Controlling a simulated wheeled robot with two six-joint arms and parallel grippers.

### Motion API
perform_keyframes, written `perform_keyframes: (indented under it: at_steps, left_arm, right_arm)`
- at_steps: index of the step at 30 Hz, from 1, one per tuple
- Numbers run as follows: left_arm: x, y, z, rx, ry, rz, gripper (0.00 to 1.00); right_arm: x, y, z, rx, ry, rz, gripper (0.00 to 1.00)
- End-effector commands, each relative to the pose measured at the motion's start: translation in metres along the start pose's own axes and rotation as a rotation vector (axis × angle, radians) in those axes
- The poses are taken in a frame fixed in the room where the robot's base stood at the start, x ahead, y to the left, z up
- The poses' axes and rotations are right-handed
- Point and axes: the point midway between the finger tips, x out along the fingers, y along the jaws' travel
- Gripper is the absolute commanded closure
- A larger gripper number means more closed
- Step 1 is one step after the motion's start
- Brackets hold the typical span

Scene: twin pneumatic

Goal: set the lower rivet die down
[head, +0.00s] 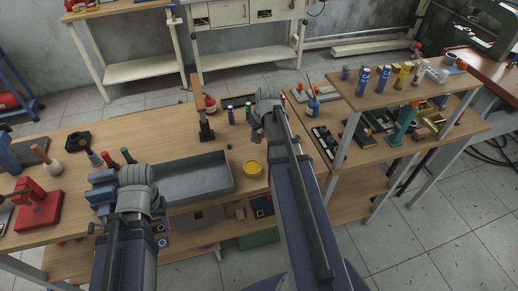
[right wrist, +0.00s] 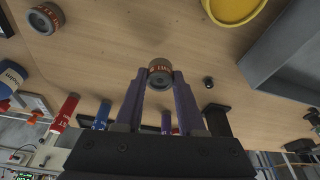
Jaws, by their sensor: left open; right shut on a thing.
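My right gripper (right wrist: 161,75) is shut on a small grey cylinder with an orange-red lettered band, the lower rivet die (right wrist: 160,71). The die sits between the purple fingertips over the bare wooden bench top; I cannot tell if it touches the wood. In the head view my right gripper (head: 257,134) is over the bench behind the yellow dish, and the die cannot be made out. A similar banded cylinder (right wrist: 45,18) stands on the bench in the right wrist view. My left gripper (head: 103,192) is open at the front left of the grey tray, its fingertips unclear.
The grey tray (head: 225,182) and yellow dish (head: 252,168) lie toward the front. A small dark round piece (right wrist: 208,83) lies near the right gripper. A raised shelf (head: 375,98) is at right. Bare wood surrounds the die.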

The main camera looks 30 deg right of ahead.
Motion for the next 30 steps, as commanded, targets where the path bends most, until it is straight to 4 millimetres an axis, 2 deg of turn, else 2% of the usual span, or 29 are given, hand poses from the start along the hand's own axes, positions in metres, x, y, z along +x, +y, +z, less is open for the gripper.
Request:
perform_keyframes:
  at_steps: [7, 16, 29, 30]
  left_arm:
    - [0.007, 0.001, 0.000, 0.000, 0.000, 0.000, 0.49]
    - [0.040, 0.004, -0.002, 0.000, 0.000, 0.000, 0.49]
    - [0.043, 0.004, -0.003, 0.000, 0.000, 0.000, 0.49]
    - [0.041, 0.004, -0.002, 0.000, 0.000, 0.000, 0.49]
  right_arm:
    - [0.007, 0.000, 0.002, 0.000, 0.000, 0.000, 1.00]
    - [0.039, 0.000, 0.011, 0.000, 0.000, 0.000, 1.00]
    - [0.042, 0.000, 0.011, 0.000, 0.000, 0.000, 1.00]
    - [0.040, 0.000, 0.011, 0.000, 0.000, 0.000, 0.58]
